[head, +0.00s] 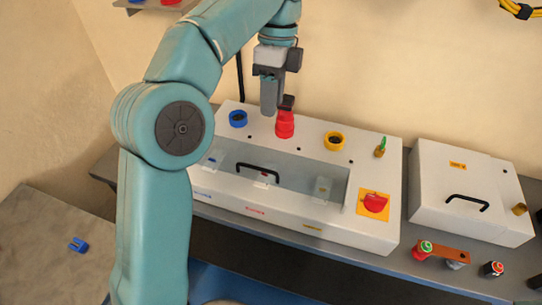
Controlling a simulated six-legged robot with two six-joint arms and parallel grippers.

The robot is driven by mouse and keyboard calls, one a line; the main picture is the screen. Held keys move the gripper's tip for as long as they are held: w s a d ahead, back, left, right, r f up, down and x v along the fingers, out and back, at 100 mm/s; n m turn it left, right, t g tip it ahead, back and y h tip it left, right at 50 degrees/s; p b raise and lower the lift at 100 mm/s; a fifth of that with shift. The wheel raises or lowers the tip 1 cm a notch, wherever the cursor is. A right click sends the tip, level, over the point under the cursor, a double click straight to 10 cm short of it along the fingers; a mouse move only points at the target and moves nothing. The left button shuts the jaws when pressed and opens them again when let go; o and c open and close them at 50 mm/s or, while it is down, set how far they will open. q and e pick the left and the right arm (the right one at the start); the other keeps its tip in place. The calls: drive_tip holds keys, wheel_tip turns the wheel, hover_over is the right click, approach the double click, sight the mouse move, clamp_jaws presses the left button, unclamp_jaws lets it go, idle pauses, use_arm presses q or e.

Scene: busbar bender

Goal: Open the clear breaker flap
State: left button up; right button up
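The clear breaker flap (225,155) is a see-through panel on the front of the white box (368,240), with a black handle (258,169) along it. The flap looks closed over a recess with small pale parts behind it. My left gripper (277,98) hangs above the back of the box, right over the red cylinder (285,126), behind and above the handle and apart from it. Its fingers are seen edge-on, so its opening is unclear, and no held object can be made out. My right gripper is out of view.
A second white box (460,185) with a handle stands right. Small red and black buttons lie before it. A blue clip (78,244) lies left.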

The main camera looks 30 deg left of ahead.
use_arm(q)
drive_tip(key=b, duration=0.3)
approach(265, 170)
drive_tip(key=f, duration=0.3)
drive_tip(key=s+f+b, duration=0.1)
drive_tip(key=f, duration=0.2)
drive_tip(key=shift+s+f, duration=0.2)
drive_tip(key=shift+f, duration=0.15)
drive_tip(key=shift+w+d+f, duration=0.1)
drive_tip(key=shift+w+f, duration=0.05)
drive_tip(key=shift+f, duration=0.25)
drive_tip(key=shift+r, duration=0.1)
drive_tip(key=shift+s, duration=0.2)
drive_tip(key=shift+c, duration=1)
drive_tip(key=shift+w, duration=0.1)
clamp_jaws()
